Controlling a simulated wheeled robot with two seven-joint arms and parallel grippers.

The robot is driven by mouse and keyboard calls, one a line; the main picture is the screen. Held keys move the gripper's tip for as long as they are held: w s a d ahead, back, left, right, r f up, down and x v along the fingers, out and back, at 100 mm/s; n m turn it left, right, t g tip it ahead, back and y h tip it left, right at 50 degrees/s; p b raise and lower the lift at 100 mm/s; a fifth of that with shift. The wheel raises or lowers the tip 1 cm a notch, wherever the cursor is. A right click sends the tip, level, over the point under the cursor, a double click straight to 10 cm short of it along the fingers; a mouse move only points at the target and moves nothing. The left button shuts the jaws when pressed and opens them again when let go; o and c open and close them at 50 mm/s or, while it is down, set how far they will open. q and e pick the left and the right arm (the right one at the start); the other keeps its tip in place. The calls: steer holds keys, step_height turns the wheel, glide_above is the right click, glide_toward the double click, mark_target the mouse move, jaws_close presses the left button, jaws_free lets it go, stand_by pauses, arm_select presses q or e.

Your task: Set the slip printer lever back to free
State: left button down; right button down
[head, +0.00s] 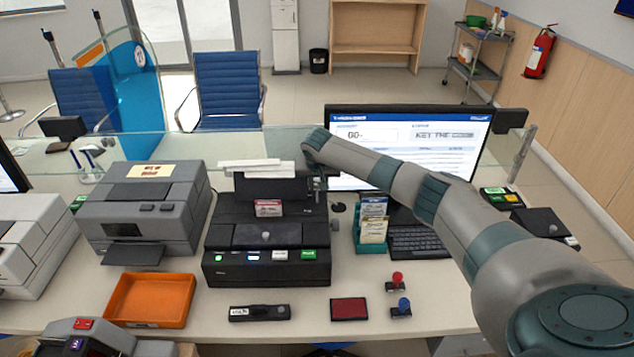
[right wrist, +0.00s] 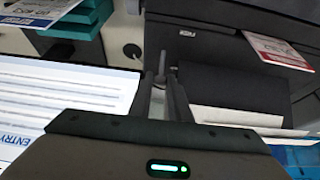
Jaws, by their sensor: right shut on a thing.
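The black slip printer (head: 267,236) stands in the middle of the counter, with lit buttons along its front and a red-and-white label on top. My right gripper (head: 317,190) is at the printer's right side, toward its rear, with the arm reaching in from the right. In the right wrist view the gripper's two dark fingers (right wrist: 167,95) are shut on a small grey lever (right wrist: 172,72) beside the printer's dark body (right wrist: 215,45). Most of the lever is hidden by the fingers, so its exact setting cannot be told.
A monitor (head: 410,140) and keyboard (head: 420,242) stand right of the printer, with a teal leaflet holder (head: 372,245) between. A grey machine (head: 145,215) is at the left. An orange tray (head: 150,300), red ink pad (head: 349,309) and two stamps lie in front.

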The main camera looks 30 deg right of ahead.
mark_target(317, 192)
steer(key=shift+s+a+r+t+p, duration=0.15)
steer(key=shift+s+a+t+p, duration=0.05)
steer(key=shift+s+t+p, duration=0.25)
steer(key=shift+s+a+t+h+p, duration=0.25)
steer(key=shift+t+h+p, duration=0.1)
steer(key=shift+t+h, duration=0.25)
steer(key=shift+s+a+f+t+h+b, duration=0.3)
steer(key=shift+s+f+t, duration=0.1)
steer(key=shift+t, duration=0.15)
steer(key=shift+s+f+b, duration=0.15)
steer(key=shift+b, duration=0.2)
steer(key=t+h+b, duration=0.1)
steer(key=b, duration=0.2)
steer(key=s+t+h+b, duration=0.1)
steer(key=b, duration=0.1)
steer(key=s+a+f+t+h+b, duration=0.1)
steer(key=t+b, duration=0.1)
steer(key=b, duration=0.1)
steer(key=shift+a+b, duration=0.1)
steer(key=shift+b, duration=0.25)
steer(key=shift+s+a+r+t+b, duration=0.15)
steer(key=shift+t+b, duration=0.35)
steer(key=shift+b, duration=0.3)
steer(key=c, duration=1.9)
jaws_free()
